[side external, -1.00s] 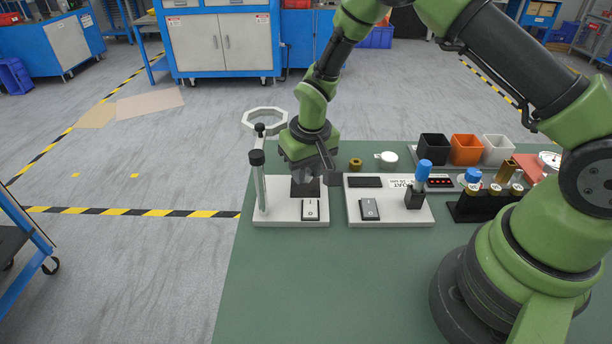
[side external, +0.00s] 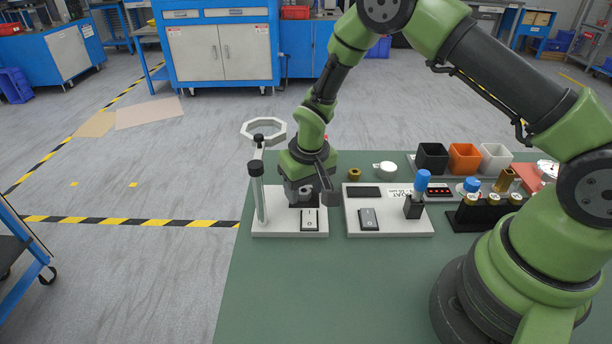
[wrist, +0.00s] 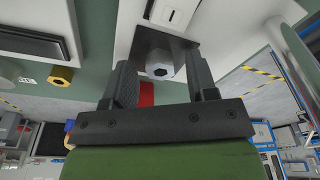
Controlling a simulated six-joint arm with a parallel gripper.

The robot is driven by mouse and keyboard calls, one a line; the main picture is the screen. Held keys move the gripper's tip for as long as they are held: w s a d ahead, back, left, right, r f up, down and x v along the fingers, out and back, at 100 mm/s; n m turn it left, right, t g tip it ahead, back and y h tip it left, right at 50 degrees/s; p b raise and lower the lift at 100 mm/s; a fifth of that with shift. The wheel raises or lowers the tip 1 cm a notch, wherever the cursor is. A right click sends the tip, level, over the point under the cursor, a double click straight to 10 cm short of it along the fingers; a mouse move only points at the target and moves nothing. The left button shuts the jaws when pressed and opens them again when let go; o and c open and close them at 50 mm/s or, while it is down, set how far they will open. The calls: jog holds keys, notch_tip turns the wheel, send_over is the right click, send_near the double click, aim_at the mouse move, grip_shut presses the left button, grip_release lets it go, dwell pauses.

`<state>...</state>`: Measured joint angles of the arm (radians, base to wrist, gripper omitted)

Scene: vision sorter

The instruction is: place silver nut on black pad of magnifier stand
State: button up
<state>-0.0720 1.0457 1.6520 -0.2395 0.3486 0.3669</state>
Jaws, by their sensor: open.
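The silver nut (wrist: 160,66) is in the wrist view, between my two fingers with a gap on each side. It appears to sit on the black pad (wrist: 147,37), which is partly hidden behind it. The pad is on the white magnifier stand (wrist: 124,24). The stand (side external: 262,226) is at the left of the bench in the side view, with an upright post and a ring-shaped magnifier. My gripper (wrist: 160,60) is open around the nut. In the side view, my gripper (side external: 304,193) is low over the pad and hides most of it.
The magnifier ring (side external: 264,131) and post (side external: 258,195) stand close left of my gripper. A second white station (side external: 388,222) is just right. A brass nut (side external: 354,174) and white round piece (side external: 384,168) lie behind it. The front bench (side external: 330,290) is clear.

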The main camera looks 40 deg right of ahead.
jog(key=s+r+t, duration=0.1)
jog(key=s+r, duration=0.3)
jog(key=r, duration=0.4)
jog(key=s+r+t+y, duration=0.1)
jog(key=s+r, duration=0.2)
jog(key=r, duration=0.6)
jog(key=s+r+t, duration=0.1)
jog(key=s+r, duration=0.3)
jog(key=r, duration=0.4)
jog(key=s+r+m+t+y, duration=0.1)
jog(key=s+r, duration=0.3)
jog(key=s, duration=0.7)
jog(key=shift+s+a+t, duration=0.25)
jog(key=shift+a+t, duration=0.15)
jog(key=shift+t, duration=0.3)
